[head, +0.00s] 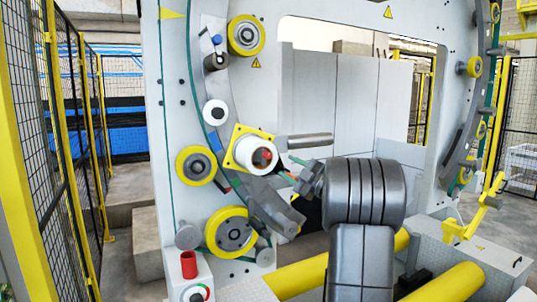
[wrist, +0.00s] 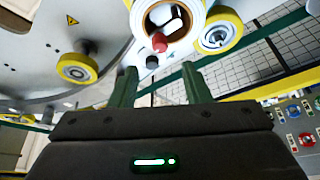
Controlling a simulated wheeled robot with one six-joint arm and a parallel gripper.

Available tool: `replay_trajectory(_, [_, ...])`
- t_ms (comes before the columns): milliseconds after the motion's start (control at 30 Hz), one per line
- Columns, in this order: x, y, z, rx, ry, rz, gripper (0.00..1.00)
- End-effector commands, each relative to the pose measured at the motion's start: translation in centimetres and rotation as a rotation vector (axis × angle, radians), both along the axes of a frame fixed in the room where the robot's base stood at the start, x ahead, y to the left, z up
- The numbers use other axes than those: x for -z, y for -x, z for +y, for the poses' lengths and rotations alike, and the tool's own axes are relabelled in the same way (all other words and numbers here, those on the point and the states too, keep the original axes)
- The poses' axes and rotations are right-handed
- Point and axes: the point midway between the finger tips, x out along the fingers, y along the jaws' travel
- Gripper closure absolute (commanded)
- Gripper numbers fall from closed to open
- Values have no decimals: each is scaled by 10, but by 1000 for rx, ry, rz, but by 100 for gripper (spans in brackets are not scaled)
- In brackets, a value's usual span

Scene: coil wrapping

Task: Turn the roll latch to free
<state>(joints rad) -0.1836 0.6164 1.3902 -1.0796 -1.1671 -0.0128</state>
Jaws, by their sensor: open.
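A white roll (head: 254,154) sits in a yellow square plate (head: 240,136) on the machine's ring. A red knob (head: 266,155) shows at the roll's front face; it looks like the roll latch, though its turn position is too small to read. In the wrist view the red knob (wrist: 159,42) is just beyond the fingertips, roughly centred between them, with the white roll (wrist: 172,20) behind it. My gripper (head: 289,168) is right of and slightly below the knob in the head view. In the wrist view my gripper (wrist: 159,72) has its two green fingers apart with nothing between them.
A metal bar (head: 305,141) sticks out just above my gripper. A red cylinder (head: 189,265) stands at lower left. Yellow-framed mesh fencing (head: 22,110) stands at left.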

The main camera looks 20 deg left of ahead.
Motion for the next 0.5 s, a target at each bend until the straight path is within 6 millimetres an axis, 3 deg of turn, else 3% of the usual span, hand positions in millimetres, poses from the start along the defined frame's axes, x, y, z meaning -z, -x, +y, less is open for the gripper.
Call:
replay_trajectory(300, [-18, -26, 62, -1, 0, 2, 57])
replay_trajectory(500, [-23, -37, 85, 1, 0, 3, 57])
